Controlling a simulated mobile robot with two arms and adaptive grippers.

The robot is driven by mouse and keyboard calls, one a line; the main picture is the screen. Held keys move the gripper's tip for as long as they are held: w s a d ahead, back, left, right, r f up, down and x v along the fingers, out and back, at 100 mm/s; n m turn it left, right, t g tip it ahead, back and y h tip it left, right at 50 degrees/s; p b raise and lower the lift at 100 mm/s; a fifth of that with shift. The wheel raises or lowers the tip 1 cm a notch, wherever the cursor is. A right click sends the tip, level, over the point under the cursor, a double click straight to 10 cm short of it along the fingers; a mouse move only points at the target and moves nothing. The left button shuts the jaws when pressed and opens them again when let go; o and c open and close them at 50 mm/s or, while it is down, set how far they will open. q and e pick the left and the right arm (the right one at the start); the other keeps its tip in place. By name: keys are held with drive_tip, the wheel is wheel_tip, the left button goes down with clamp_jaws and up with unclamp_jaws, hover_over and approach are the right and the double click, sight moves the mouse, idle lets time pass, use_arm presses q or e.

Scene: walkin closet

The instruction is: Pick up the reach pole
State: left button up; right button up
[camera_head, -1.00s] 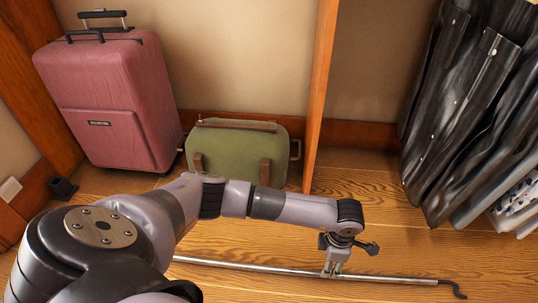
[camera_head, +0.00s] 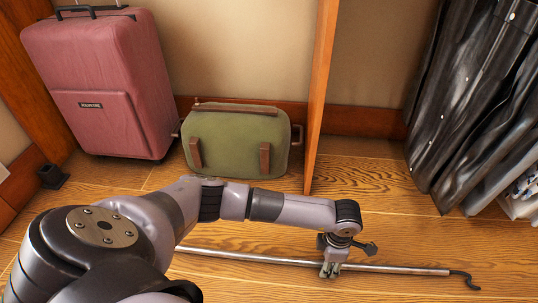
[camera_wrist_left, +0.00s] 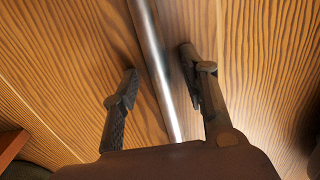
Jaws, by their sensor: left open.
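The reach pole (camera_head: 410,270) is a long, thin metal rod with a dark hooked end at the right. It lies across the wooden floor in the head view. My left gripper (camera_head: 330,270) points down over the middle of the pole. In the left wrist view the pole (camera_wrist_left: 158,70) runs between the two spread fingers of the left gripper (camera_wrist_left: 158,88), with a gap on each side. The fingers are open, and I see no grip on the pole. Part of the pole is hidden behind the gripper and my arm. My right gripper is not in view.
A pink suitcase (camera_head: 98,85) and a green case (camera_head: 238,140) stand along the back wall. A wooden divider (camera_head: 319,95) rises right of the green case. Dark garments (camera_head: 470,100) hang at the right. The floor around the pole is clear.

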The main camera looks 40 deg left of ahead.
use_arm(q)
drive_tip(key=shift+c, duration=0.2)
clamp_jaws()
idle(0.4)
